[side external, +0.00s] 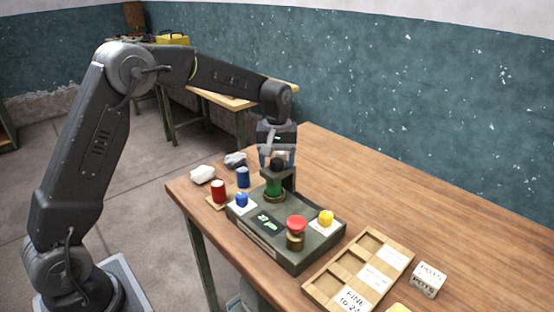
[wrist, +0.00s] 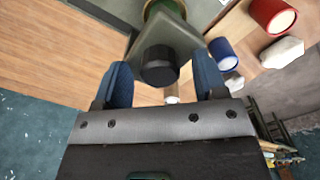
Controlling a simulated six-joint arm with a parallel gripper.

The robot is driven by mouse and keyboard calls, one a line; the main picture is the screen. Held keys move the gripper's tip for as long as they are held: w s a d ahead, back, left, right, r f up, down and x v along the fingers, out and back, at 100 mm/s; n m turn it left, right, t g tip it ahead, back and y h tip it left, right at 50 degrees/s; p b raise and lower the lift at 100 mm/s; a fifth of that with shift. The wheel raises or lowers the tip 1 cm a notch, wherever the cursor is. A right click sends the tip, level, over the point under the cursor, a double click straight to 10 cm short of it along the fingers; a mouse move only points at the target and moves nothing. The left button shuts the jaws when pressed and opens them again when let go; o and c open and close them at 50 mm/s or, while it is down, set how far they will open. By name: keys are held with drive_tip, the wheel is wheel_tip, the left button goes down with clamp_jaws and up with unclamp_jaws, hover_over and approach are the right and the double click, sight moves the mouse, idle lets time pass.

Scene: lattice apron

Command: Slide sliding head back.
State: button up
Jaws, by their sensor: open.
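The sliding head (side external: 283,173) is a grey block with a black knob (side external: 277,164) on top, at the back of a dark grey machine (side external: 292,259). A green piece (side external: 273,187) on a brass base stands below the head. My gripper (side external: 277,158) points down above the head, its blue fingers open to either side of the knob. In the wrist view, my gripper (wrist: 163,80) shows the black knob (wrist: 160,65) between and slightly ahead of the fingers, with gaps at both sides. The grey head (wrist: 170,35) extends beyond it. Contact with the knob cannot be seen.
Red (side external: 218,191) and blue (side external: 243,177) cylinders and pale lumps stand left. A wooden tray (side external: 345,253) and white box (side external: 429,279) lie right. The back right table is clear.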

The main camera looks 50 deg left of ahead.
clamp_jaws()
drive_tip(key=d, duration=0.9)
idle(0.4)
drive_tip(key=shift+d, duration=0.1)
drive_tip(key=shift+c, duration=1.2)
unclamp_jaws()
drive_tip(key=shift+o, duration=1.2)
wheel_tip(320, 180, up, 14)
